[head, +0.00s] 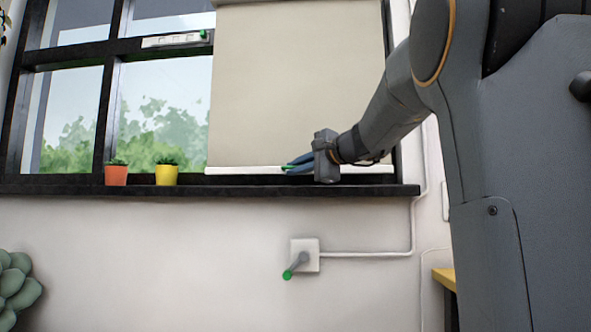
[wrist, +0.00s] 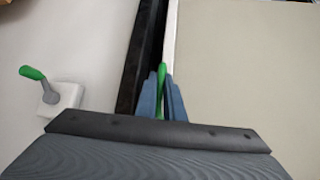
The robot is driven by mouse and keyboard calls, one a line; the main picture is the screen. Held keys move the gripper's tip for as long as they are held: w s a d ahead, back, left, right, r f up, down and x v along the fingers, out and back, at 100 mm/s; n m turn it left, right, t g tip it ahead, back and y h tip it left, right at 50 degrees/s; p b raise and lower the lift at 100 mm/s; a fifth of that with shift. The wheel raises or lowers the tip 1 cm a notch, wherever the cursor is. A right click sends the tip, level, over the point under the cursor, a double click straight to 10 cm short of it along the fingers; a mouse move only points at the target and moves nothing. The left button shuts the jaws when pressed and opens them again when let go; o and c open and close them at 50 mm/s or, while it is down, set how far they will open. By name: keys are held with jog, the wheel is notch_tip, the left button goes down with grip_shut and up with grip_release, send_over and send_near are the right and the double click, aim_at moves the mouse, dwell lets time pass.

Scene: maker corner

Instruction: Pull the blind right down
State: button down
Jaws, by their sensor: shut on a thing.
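The beige blind (head: 300,85) covers the right part of the window in the head view. Its white bottom bar (head: 240,170) is just above the dark sill, with a thin gap at most. The blind also fills the right of the wrist view (wrist: 250,75). My gripper (head: 288,165) is at the bottom bar, its blue fingers pointing left. In the wrist view my gripper (wrist: 162,95) is shut on a green pull (wrist: 162,78) at the bar. The fingers hide part of the pull.
The dark window sill (head: 60,187) runs below the blind. An orange pot (head: 116,175) and a yellow pot (head: 166,174) with plants stand on it, left of the blind. A wall box with a green-tipped lever (head: 305,255) is below the sill, with a conduit to its right.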

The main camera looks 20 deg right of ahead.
jog(key=shift+a+f, duration=0.1)
jog(key=shift+f, duration=0.3)
jog(key=c, duration=1.9)
grip_release()
jog(key=shift+o, duration=0.2)
jog(key=shift+r, duration=0.15)
jog(key=shift+s+d+r, duration=0.1)
jog(key=shift+s+d, duration=0.1)
jog(key=shift+s, duration=0.1)
jog(key=f+p+v, duration=0.1)
jog(key=v, duration=0.6)
jog(key=shift+r+p, duration=0.3)
jog(key=shift+r, duration=0.05)
jog(key=shift+a, duration=0.1)
